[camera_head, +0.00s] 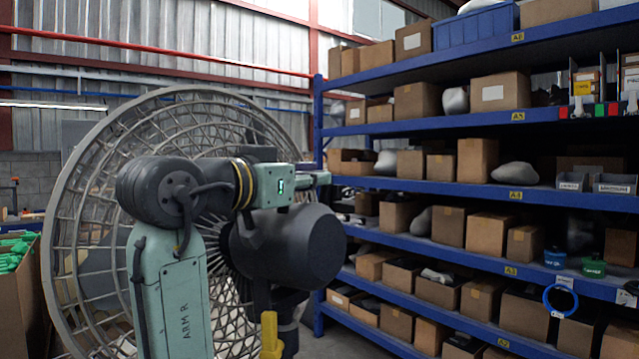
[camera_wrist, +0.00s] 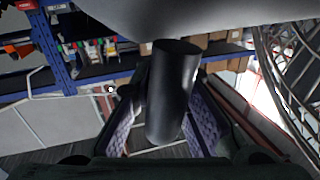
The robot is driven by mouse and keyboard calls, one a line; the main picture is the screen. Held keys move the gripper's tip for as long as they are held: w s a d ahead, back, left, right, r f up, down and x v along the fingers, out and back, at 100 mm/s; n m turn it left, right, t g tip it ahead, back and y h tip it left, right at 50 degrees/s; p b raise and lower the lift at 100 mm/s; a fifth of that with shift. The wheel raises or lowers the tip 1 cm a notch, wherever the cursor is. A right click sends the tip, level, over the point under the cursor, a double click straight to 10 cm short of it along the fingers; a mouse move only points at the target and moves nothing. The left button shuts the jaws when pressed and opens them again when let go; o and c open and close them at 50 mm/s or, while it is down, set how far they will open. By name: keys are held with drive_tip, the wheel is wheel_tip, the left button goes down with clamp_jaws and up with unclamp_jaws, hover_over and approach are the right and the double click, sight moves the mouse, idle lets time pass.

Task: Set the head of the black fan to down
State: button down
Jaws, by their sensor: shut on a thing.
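The black fan fills the left half of the head view, with its round wire cage (camera_head: 88,165) and dark motor housing (camera_head: 290,250) at the back. The cage's wires also show at the right of the wrist view (camera_wrist: 292,60). In the wrist view my gripper (camera_wrist: 170,95) has its purple-lined fingers on both sides of a black cylinder (camera_wrist: 172,90), a part of the fan, and is shut on it. A large smooth grey surface spans the top of that view.
Blue shelving (camera_head: 420,183) with cardboard boxes stands along the right. A yellow part (camera_head: 270,335) sits below the motor housing. A cardboard box with green items (camera_head: 15,260) stands at the left edge. Some floor shows between the fan and the shelves.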

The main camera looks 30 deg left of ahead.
drive_tip(key=a+n, duration=0.1)
drive_tip(key=a, duration=0.1)
drive_tip(key=a+r+n, duration=0.1)
drive_tip(key=a+n, duration=0.1)
drive_tip(key=shift+w+a, duration=0.1)
drive_tip(key=shift+w, duration=0.05)
drive_tip(key=c, duration=1.6)
unclamp_jaws()
drive_tip(key=shift+o, duration=0.2)
drive_tip(key=s, duration=1.2)
drive_tip(key=shift+a, duration=0.35)
drive_tip(key=shift+a, duration=0.1)
